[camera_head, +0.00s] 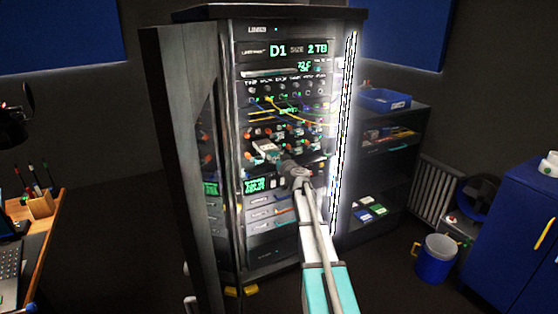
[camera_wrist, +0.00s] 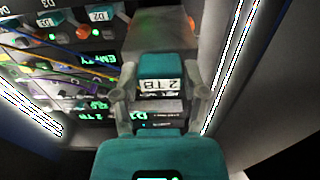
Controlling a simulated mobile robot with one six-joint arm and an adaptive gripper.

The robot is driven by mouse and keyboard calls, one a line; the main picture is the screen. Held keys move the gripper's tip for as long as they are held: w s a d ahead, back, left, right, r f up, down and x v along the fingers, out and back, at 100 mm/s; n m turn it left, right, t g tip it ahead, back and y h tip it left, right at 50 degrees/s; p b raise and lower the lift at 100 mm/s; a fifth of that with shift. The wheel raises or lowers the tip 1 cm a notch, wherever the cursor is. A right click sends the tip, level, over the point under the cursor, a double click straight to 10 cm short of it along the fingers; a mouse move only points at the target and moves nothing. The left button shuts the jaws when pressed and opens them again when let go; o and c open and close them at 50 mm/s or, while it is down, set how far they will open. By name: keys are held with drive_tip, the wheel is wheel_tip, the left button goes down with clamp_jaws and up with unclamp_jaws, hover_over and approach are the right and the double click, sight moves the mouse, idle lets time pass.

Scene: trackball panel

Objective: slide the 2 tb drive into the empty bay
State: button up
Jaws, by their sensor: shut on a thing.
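The 2 TB drive (camera_wrist: 160,86) is between my fingers in the wrist view, its teal end and "2 TB" label facing the camera and its grey body reaching away. My gripper (camera_wrist: 160,97) is shut on it. In the head view the drive (camera_head: 265,147) shows as a pale block at the rack front, ahead of my gripper (camera_head: 282,158). The rack (camera_head: 285,25) has a top display (camera_head: 287,49) reading "D1 SIZE 2 TB". A green "EMPTY" readout (camera_wrist: 97,60) shows in the wrist view. I cannot tell how far the drive is inside any bay.
The rack's door (camera_head: 172,150) stands open at left. Orange knobs and colored cables (camera_head: 290,112) crowd the panel around the gripper. A bright light strip (camera_head: 345,120) runs down the rack's right edge. A shelf (camera_head: 395,150), blue bucket (camera_head: 435,260) and blue cabinet (camera_head: 515,240) are at right.

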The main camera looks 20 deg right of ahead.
sight(263, 145)
drive_tip(key=shift+w, duration=1.3)
drive_tip(key=shift+w+a, duration=0.1)
drive_tip(key=shift+w, duration=4.9)
idle(1.7)
